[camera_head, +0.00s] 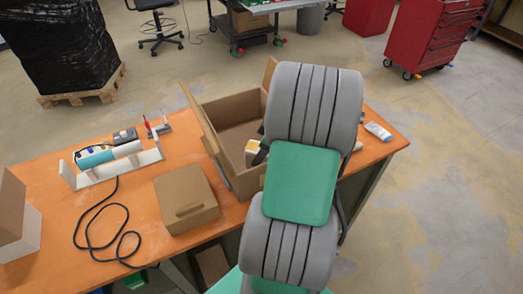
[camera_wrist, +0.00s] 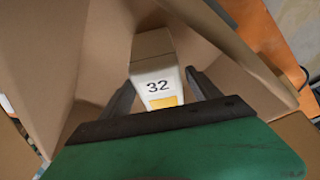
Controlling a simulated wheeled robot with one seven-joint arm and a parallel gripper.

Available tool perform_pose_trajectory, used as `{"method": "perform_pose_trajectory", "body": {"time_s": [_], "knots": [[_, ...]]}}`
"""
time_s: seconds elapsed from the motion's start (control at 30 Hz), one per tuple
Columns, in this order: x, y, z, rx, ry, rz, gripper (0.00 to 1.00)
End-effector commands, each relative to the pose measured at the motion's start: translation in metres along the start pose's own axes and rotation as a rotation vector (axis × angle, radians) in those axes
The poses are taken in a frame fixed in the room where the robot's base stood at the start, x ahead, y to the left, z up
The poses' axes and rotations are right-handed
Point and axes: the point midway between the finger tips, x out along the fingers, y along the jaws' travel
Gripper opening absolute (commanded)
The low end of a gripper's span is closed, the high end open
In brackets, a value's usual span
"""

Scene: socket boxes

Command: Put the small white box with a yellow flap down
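The small white box (camera_wrist: 156,75) shows the number 32 and a yellow patch in the wrist view. In the head view the small white box (camera_head: 252,148) shows a yellowish top at the right inner side of an open cardboard box (camera_head: 215,150). My arm hides most of my gripper there. Cardboard walls surround the small box in the wrist view. I cannot tell whether it touches the cardboard floor.
The open box stands on an orange table (camera_head: 150,225). A closed brown box (camera_head: 186,198) stands left of it. A white rack (camera_head: 118,165) with a teal cylinder and a black cable (camera_head: 100,215) lie farther left. A white item (camera_head: 378,131) lies at the right end.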

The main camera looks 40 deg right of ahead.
Motion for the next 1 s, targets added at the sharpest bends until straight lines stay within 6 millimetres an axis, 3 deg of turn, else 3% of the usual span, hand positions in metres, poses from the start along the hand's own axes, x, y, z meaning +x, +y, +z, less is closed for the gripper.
{"method": "perform_pose_trajectory", "body": {"time_s": [0.37,0.8,1.0], "knots": [[-0.009,0.001,-0.001,0.001,0.001,0.003,0.74],[-0.109,0.001,0.000,0.001,0.000,0.003,0.74],[-0.123,0.000,-0.001,0.001,0.000,0.000,0.74]]}}
